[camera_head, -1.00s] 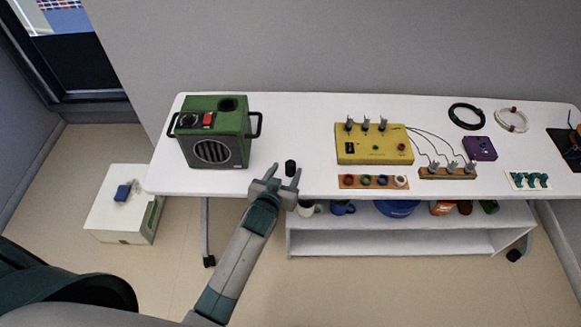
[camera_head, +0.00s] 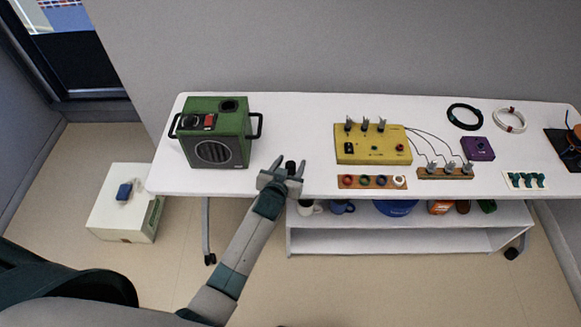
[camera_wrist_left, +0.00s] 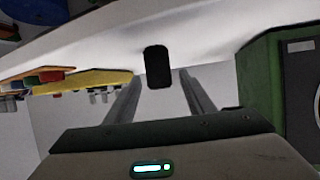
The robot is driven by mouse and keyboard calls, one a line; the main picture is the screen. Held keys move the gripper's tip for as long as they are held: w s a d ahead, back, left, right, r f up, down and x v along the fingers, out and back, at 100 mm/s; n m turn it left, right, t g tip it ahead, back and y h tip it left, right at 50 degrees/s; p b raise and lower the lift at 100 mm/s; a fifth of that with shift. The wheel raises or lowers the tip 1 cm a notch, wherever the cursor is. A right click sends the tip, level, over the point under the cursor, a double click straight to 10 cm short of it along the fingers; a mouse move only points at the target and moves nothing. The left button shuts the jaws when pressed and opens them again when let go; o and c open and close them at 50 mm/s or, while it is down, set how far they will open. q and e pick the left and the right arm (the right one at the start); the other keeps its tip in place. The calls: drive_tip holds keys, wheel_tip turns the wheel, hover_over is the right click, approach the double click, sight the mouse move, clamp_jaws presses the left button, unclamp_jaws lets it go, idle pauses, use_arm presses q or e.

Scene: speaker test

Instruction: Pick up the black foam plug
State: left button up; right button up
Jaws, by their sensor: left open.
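The black foam plug (camera_head: 291,166) is a small dark cylinder on the white table near its front edge, right of the green speaker box. My left gripper (camera_head: 288,170) is open at the table's front edge, with its fingertips close to the plug. The gripper partly covers the plug's lower part in the head view. In the left wrist view the plug (camera_wrist_left: 158,67) shows upright beyond and between the two open fingers (camera_wrist_left: 158,92). I cannot tell whether a finger touches it. My right gripper is not in view.
The green speaker box (camera_head: 214,132) stands left of the plug. A yellow panel (camera_head: 372,145) and a wooden strip with coloured rings (camera_head: 347,182) lie to the right. The white table (camera_head: 300,115) is clear behind the plug. A shelf (camera_head: 390,240) with mugs is below.

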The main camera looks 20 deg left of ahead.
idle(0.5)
use_arm(q)
drive_tip(key=c, duration=1.1)
drive_tip(key=shift+c, duration=0.2)
